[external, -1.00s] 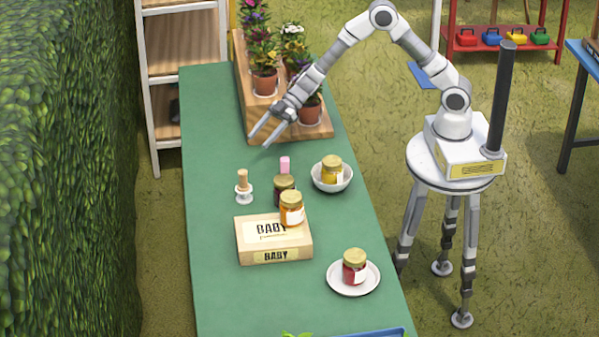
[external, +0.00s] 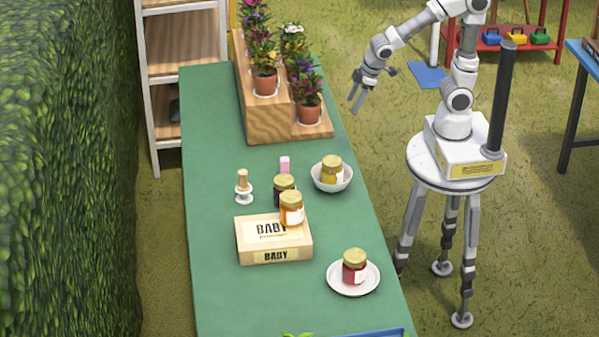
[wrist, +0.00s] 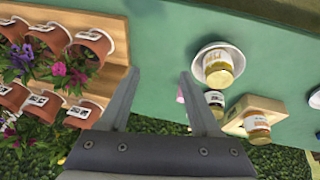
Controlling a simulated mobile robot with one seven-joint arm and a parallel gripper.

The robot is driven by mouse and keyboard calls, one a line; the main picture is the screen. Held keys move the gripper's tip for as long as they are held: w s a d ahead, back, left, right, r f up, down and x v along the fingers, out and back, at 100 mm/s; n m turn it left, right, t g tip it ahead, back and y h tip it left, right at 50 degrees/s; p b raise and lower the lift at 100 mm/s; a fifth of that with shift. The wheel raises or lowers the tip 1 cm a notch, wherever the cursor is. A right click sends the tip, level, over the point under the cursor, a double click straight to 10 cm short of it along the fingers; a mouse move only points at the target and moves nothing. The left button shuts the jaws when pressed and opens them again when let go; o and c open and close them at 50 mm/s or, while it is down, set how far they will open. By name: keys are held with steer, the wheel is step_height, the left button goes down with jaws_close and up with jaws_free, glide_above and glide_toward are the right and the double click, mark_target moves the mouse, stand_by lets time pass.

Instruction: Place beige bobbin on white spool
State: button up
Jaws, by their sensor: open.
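The beige bobbin (external: 242,179) stands upright on the white spool (external: 244,196) on the left part of the green table. A pink bobbin (external: 285,164) stands behind the dark jar; its lower part is hidden. My gripper (external: 355,102) is open and empty, raised off the right side of the table, away from the spool. In the wrist view the two fingers of my gripper (wrist: 157,84) are spread with nothing between them. The beige bobbin and the spool cannot be made out in the wrist view.
A wooden flower stand (external: 268,122) with potted flowers is at the table's back. A bowl with a yellow-lidded jar (external: 331,170), a dark jar (external: 285,192), a BABY box (external: 274,252) bearing an orange jar (external: 291,210), and a plate (external: 370,283) with a red jar are nearer.

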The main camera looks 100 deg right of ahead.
steer(key=s+a+r+t+y, duration=0.2)
steer(key=s+a+r, duration=0.2)
steer(key=s+r, duration=0.65)
step_height(320, 180, up, 9)
steer(key=p, duration=1)
steer(key=shift+s+f+m+p, duration=0.2)
steer(key=shift+s+m+p, duration=0.1)
